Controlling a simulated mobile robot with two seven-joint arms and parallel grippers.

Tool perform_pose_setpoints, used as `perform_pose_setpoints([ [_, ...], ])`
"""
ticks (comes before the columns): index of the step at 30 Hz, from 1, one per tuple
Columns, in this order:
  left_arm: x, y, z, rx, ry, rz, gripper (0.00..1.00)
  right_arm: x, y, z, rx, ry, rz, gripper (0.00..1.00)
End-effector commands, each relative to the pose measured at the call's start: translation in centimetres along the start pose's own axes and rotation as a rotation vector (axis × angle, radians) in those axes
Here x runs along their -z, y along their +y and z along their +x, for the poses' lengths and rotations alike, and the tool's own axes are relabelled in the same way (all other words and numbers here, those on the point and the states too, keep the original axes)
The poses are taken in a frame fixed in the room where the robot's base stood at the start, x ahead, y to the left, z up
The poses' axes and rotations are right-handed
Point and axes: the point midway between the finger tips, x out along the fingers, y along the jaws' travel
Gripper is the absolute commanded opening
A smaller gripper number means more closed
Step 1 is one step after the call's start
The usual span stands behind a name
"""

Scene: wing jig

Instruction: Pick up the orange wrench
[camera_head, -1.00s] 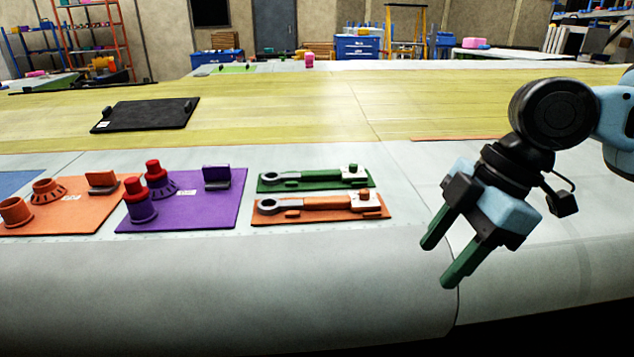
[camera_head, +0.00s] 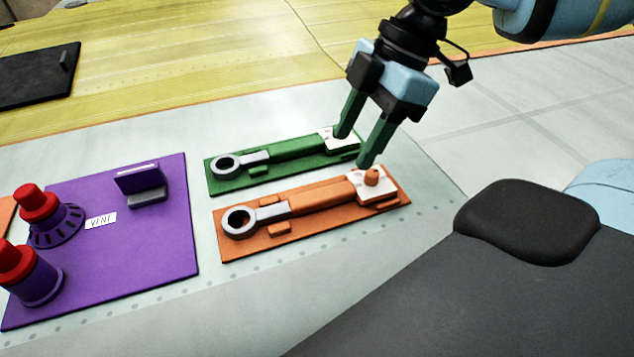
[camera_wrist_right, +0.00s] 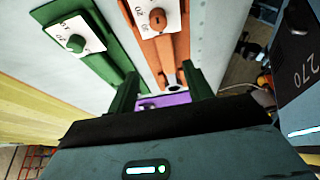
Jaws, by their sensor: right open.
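The orange wrench (camera_head: 315,197) lies on an orange holder board (camera_head: 240,245), its grey ring end to the left and a white plate with an orange knob at its right end. The right wrist view shows its plate and knob (camera_wrist_right: 157,20) beyond the fingers. A green wrench (camera_head: 295,147) lies on a green board just behind it. My right gripper (camera_head: 352,150) is open and empty, with its green fingers over the right ends of the two wrenches. The near finger is close to the orange wrench's plate; I cannot tell whether they touch. My left gripper is out of view.
A purple board (camera_head: 120,270) with red-topped parts and a small upright block lies to the left. A black board (camera_head: 35,78) lies at the back left on the yellow-green area. The pale surface right of the wrenches is clear.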

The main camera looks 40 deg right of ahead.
Motion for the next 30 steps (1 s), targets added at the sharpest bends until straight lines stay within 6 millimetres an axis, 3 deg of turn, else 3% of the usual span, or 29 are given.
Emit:
perform_pose_setpoints([
  [8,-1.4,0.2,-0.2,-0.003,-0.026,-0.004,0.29,0.0,-0.1,2.2,0.004,-0.003,0.001,0.51],
  [15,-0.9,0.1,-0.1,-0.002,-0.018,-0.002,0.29,0.1,-0.2,3.0,0.002,-0.002,-0.001,0.51],
  [24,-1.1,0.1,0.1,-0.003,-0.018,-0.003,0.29,0.5,-0.8,6.9,0.004,-0.004,0.001,0.51],
  [30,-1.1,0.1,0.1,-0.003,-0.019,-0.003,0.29,0.6,-0.8,7.9,0.000,0.000,0.000,0.51],
])
